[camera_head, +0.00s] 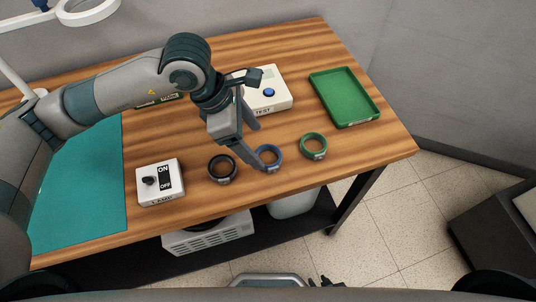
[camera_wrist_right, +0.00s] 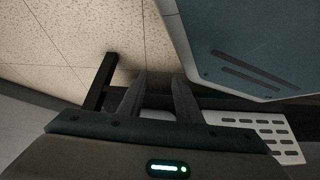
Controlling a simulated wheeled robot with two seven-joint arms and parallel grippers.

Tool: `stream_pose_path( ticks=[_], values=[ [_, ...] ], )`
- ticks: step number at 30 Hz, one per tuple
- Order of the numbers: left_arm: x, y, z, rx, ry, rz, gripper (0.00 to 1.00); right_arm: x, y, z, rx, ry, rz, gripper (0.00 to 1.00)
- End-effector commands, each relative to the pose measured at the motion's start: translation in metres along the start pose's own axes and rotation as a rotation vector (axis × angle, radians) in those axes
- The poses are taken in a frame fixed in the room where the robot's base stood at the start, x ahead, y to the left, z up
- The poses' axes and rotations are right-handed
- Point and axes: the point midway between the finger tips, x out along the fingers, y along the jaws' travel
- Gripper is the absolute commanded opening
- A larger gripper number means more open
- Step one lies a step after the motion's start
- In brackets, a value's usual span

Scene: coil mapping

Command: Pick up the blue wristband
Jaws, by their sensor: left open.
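The blue wristband (camera_head: 277,151) lies on the wooden table, between a black wristband (camera_head: 222,168) and a green wristband (camera_head: 314,146). My left gripper (camera_head: 257,144) is open above the table at the blue wristband. One finger overlaps the left part of the band in the head view. I cannot tell whether that finger touches it, and nothing shows held in the jaws. My right gripper (camera_wrist_right: 159,77) is open and empty in the right wrist view, with its two fingers apart, away from the wristbands.
A white LAMP switch box (camera_head: 160,182) stands left of the bands. A white TEST box (camera_head: 268,90) with a blue button is behind my left gripper. A green tray (camera_head: 344,97) is at the back right. A teal mat (camera_head: 90,190) covers the left side of the table (camera_head: 390,146).

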Motion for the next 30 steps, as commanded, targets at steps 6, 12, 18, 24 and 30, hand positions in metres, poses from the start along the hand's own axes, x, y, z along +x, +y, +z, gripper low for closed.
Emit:
stream_pose_path(
  ticks=[6,12,18,24,30],
  values=[
    [0.011,-0.004,0.003,0.001,0.000,-0.002,0.73,-0.008,0.002,0.019,0.000,-0.050,0.003,0.31],
    [0.027,-0.007,0.005,0.000,0.000,-0.002,0.73,-0.018,0.011,0.061,-0.001,-0.154,0.013,0.31],
    [0.045,-0.006,0.004,-0.001,0.000,-0.001,0.73,-0.025,0.014,0.082,-0.001,-0.206,0.017,0.31],
    [0.050,-0.006,0.004,0.000,0.000,0.000,0.73,-0.026,0.015,0.086,-0.001,-0.216,0.017,0.31],
    [0.050,-0.006,0.004,0.000,0.000,0.000,0.73,-0.026,0.015,0.086,-0.001,-0.215,0.017,0.31]
  ],
)
